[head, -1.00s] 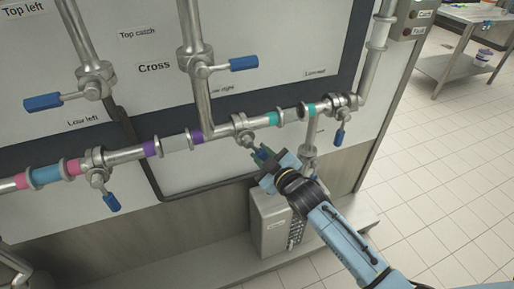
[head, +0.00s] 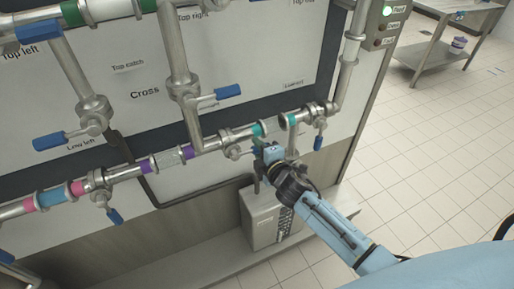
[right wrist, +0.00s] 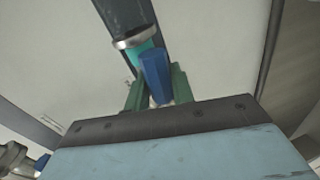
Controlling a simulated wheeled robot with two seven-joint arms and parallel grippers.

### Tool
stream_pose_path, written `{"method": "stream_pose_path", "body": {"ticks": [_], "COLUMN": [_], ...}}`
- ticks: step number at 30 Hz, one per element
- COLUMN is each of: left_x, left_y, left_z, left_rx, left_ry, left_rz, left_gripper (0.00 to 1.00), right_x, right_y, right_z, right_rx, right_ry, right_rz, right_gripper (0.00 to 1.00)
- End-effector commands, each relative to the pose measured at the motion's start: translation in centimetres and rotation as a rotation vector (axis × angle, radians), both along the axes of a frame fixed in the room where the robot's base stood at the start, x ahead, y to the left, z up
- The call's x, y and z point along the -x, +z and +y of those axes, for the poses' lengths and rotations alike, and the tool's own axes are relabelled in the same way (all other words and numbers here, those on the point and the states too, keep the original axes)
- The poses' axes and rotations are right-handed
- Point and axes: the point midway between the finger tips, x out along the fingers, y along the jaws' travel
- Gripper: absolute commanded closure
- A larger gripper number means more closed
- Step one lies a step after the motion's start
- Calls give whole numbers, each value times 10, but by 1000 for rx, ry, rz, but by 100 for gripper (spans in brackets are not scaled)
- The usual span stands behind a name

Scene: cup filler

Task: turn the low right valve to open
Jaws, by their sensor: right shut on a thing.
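The low right valve (head: 229,140) is a metal valve on the lower pipe, right of centre in the head view. Its handle reaches out to the right, into the fingers of my right gripper (head: 258,152). In the right wrist view the blue handle (right wrist: 154,74) stands between the two green fingers, and the gripper is shut on it. The fingers hide part of the handle in the head view. My left gripper is not in view.
Another valve with a blue handle (head: 319,142) hangs close on the right. A crossing valve handle (head: 228,92) is above. A metal box (head: 262,222) stands below my right arm.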

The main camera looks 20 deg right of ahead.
Motion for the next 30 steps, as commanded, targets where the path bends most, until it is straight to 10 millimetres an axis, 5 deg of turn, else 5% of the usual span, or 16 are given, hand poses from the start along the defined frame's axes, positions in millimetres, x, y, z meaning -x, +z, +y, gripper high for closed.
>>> {"method": "stream_pose_path", "body": {"ticks": [24,25,30], "left_x": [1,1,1], "left_y": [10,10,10], "left_z": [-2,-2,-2], "left_rx": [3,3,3], "left_ry": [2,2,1], "left_rz": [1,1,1], "left_gripper": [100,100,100], "right_x": [-1,-1,-1], "right_y": [11,11,10], "right_z": [-1,-1,-1], "right_rx": [129,128,126], "right_ry": [0,0,0], "right_rz": [-8,-8,-7], "right_gripper": [100,73,56]}}
